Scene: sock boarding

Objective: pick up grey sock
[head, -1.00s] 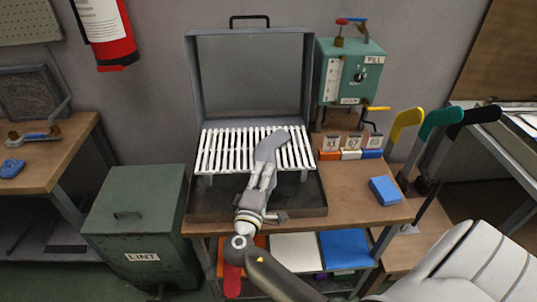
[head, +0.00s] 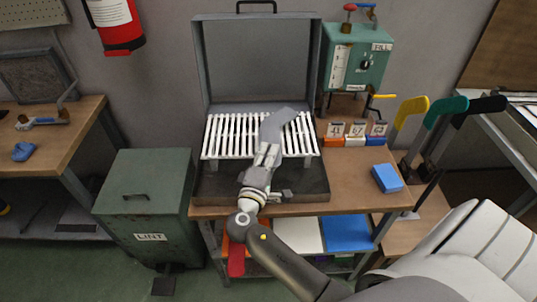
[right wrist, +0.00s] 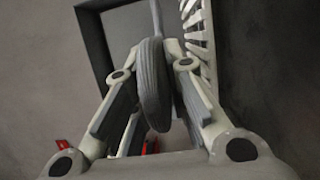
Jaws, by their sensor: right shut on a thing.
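The grey sock (head: 276,127) is in front of the white slatted rack (head: 225,137) in the head view, its far end bent to the right. My right gripper (head: 268,153) is shut on the sock's near end. In the right wrist view the grey sock (right wrist: 153,85) runs between the two fingers, a rounded end hanging towards the camera. I cannot tell whether the sock touches the slats. My left gripper is not in view.
The rack sits in an open grey metal box (head: 262,62) with its lid raised. A green control box (head: 355,60), numbered tags and a blue block (head: 387,178) are to the right. Coloured paddles (head: 412,112) rise farther right. A green lint bin (head: 145,210) stands left.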

